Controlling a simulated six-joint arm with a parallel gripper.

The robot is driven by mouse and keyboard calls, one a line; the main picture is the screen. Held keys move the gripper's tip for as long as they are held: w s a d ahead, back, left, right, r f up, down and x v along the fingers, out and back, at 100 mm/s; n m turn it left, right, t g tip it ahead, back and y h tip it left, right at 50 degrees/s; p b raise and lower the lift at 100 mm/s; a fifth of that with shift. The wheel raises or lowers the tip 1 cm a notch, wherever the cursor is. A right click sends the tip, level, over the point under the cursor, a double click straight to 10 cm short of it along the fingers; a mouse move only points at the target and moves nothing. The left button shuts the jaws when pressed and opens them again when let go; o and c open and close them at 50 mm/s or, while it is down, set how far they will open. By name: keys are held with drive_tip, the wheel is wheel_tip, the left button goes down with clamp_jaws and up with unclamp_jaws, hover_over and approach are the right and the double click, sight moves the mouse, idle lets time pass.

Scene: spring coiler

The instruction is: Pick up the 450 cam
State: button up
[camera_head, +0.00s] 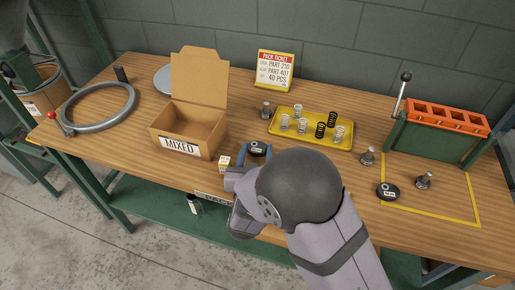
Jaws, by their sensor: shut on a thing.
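A round black cam (258,148) with a small white label sits at the front middle of the bench, between the fingers of my gripper (256,151). My gripper is shut on it; a bluish finger shows at its left side. My arm hides part of the grip, and I cannot tell whether the cam is clear of the bench. A second black cam (388,191) with a white label lies at the right, by the yellow outline. Both labels are too small to read.
An open cardboard box marked MIXED (213,138) stands left of my gripper, with a small yellow-and-white box (224,163) close by. A yellow tray (280,130) of springs lies behind right.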

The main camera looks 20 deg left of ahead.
drive_tip(key=shift+r, duration=0.15)
wheel_tip(320, 180, up, 10)
drive_tip(key=shift+f, duration=0.1)
idle(0.5)
